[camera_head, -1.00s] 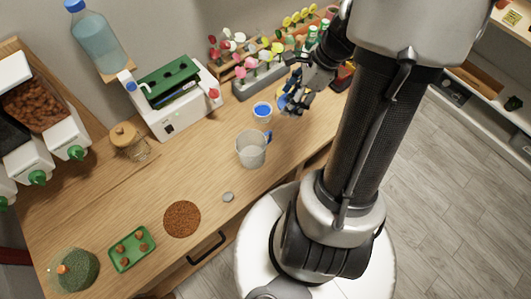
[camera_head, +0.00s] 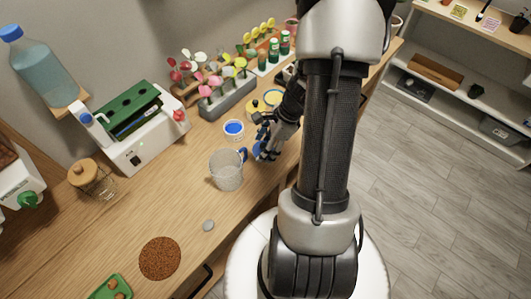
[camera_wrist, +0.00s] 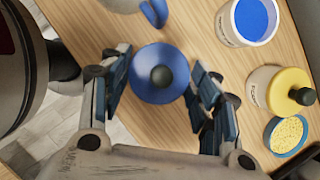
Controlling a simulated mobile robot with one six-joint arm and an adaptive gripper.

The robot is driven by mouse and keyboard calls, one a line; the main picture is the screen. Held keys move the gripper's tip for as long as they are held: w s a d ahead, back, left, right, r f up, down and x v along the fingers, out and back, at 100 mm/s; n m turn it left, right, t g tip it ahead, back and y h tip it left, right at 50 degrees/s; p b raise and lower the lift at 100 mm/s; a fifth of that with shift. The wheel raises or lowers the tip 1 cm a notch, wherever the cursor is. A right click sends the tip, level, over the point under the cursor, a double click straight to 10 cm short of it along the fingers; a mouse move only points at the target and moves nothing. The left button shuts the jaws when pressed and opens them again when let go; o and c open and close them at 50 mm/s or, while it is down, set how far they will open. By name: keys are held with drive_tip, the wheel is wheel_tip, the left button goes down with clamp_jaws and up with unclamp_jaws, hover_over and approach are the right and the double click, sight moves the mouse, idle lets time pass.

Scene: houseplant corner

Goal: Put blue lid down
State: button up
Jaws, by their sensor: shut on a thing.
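The blue lid (camera_wrist: 148,88), a round disc with a dark knob, sits between the fingers of my gripper (camera_wrist: 160,88) in the wrist view. My gripper is shut on it. In the head view the lid (camera_head: 257,149) shows as a small tilted blue patch at my gripper (camera_head: 265,147), partly covered by the fingers. It is over the wooden counter near its front edge, right of the clear jug; I cannot tell whether it touches the wood. A white pot with blue inside (camera_head: 234,129) stands open on the counter, also in the wrist view (camera_wrist: 252,20).
The clear jug (camera_head: 227,172) with a blue handle stands close to my gripper. A yellow-lidded pot (camera_wrist: 276,88) and an open pot with yellow contents (camera_wrist: 286,135) stand to the right in the wrist view. A flower rack (camera_head: 228,100) is behind. Bare counter (camera_head: 185,205) lies left of the jug.

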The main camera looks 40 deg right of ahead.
drive_tip(key=shift+f+b, duration=0.65)
drive_tip(key=shift+f, duration=1.15)
drive_tip(key=shift+f, duration=0.15)
drive_tip(key=o, duration=0.8)
drive_tip(key=shift+o, duration=0.2)
drive_tip(key=p+v, duration=0.5)
drive_tip(key=v, duration=0.7)
drive_tip(key=shift+w, duration=0.1)
